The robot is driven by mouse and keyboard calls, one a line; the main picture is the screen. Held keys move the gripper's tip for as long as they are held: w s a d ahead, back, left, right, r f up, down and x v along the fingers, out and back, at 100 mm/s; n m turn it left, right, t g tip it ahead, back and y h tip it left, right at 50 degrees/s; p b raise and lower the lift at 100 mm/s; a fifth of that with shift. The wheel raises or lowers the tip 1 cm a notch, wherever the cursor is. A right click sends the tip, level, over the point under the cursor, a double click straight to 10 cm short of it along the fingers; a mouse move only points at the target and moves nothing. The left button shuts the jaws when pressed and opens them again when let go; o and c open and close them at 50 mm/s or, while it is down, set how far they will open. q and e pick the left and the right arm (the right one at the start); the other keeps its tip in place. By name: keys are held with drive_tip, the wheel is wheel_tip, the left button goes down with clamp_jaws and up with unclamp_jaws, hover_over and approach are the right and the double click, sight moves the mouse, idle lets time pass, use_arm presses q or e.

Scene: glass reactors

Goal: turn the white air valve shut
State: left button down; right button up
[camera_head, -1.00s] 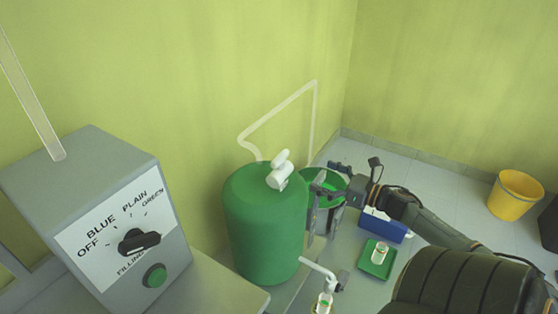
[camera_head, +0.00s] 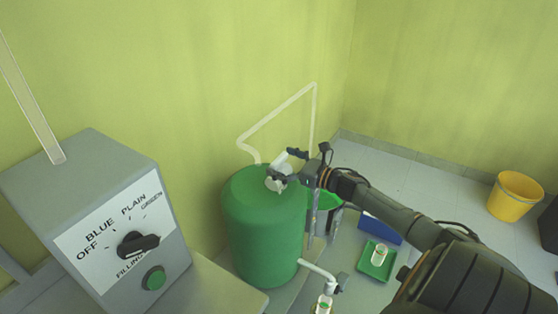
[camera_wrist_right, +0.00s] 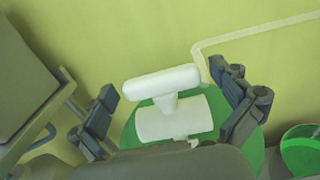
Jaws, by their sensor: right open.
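The white air valve (camera_head: 279,174) sits on top of the green tank (camera_head: 259,232), partly hidden by my right gripper in the head view. In the right wrist view the valve's bar-shaped handle (camera_wrist_right: 161,84) stands above its white body (camera_wrist_right: 174,118), tilted slightly. My right gripper (camera_head: 287,164) is at the valve and open. In the right wrist view its two fingers (camera_wrist_right: 170,102) stand on either side of the valve, with gaps between them and the handle. My left gripper is not in view.
A grey control box (camera_head: 95,208) with a dial stands at left. A clear pipe (camera_head: 280,108) rises behind the tank. A green tray (camera_head: 377,262) with a small container, a blue box (camera_head: 382,228) and a yellow bucket (camera_head: 515,196) are at right. A spout (camera_head: 318,269) projects near the tank's base.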

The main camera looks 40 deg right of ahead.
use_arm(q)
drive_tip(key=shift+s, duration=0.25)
use_arm(e)
drive_tip(key=shift+w, duration=0.2)
drive_tip(key=c, duration=1.1)
drive_tip(key=shift+a, duration=0.1)
